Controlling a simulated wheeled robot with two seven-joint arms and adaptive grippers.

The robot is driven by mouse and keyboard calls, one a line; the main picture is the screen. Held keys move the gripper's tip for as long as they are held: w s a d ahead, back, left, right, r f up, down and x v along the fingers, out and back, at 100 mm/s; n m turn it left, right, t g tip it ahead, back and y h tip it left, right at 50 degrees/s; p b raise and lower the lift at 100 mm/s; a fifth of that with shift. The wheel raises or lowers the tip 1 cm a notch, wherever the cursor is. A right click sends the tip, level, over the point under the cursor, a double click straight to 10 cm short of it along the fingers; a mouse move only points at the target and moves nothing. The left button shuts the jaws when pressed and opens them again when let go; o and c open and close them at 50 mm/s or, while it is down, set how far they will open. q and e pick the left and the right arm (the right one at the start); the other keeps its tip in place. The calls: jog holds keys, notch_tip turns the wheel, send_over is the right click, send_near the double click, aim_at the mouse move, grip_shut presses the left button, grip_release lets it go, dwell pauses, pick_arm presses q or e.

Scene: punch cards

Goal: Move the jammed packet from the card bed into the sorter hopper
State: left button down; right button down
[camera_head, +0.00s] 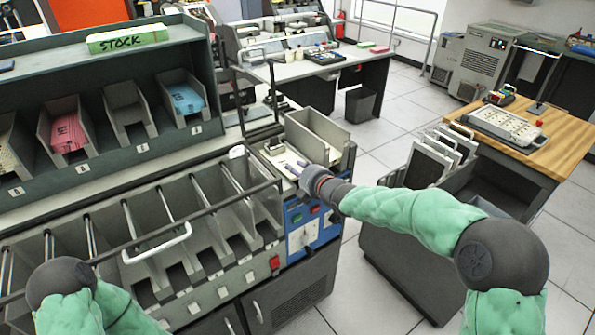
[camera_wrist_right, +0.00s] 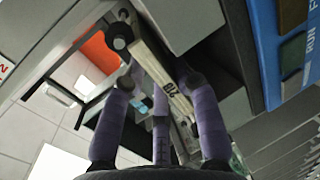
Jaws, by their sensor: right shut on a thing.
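My right gripper (camera_head: 296,165) reaches in from the right to the machine's right end. In the right wrist view, its purple fingers (camera_wrist_right: 158,85) are closed around a cream packet (camera_wrist_right: 168,82) with dark marks on its edge. The packet is held lengthwise between the fingers, which hide part of it. In the head view, the gripper is over the pale card bed (camera_head: 272,158); I cannot tell whether the packet touches the bed. An open grey bin, which looks like the sorter hopper (camera_head: 333,131), stands just behind the gripper. My left gripper is out of view.
The sorter's row of grey pockets (camera_head: 180,240) with rails lies left of the card bed. A blue control panel (camera_head: 312,228) is below the gripper. A shelf of card bins (camera_head: 60,90) stands at the left. A wooden-topped cart (camera_head: 560,140) stands at the right.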

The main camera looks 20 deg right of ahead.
jog(key=shift+s+a+f, duration=0.1)
jog(key=shift+s+f, duration=0.05)
jog(key=shift+f, duration=0.4)
jog(key=s+d+p, duration=0.2)
jog(key=s+d, duration=0.2)
jog(key=s, duration=0.9)
jog(key=s+d+p, duration=0.2)
jog(key=s+d, duration=0.3)
jog(key=s, duration=0.7)
jog(key=shift+s+d+r, duration=0.3)
jog(key=shift+s+r, duration=0.05)
jog(key=shift+r, duration=0.1)
jog(key=shift+t+y+b, duration=0.5)
jog(key=shift+t+b, duration=1.2)
jog(key=shift+b, duration=0.3)
jog(key=shift+w+r, duration=0.1)
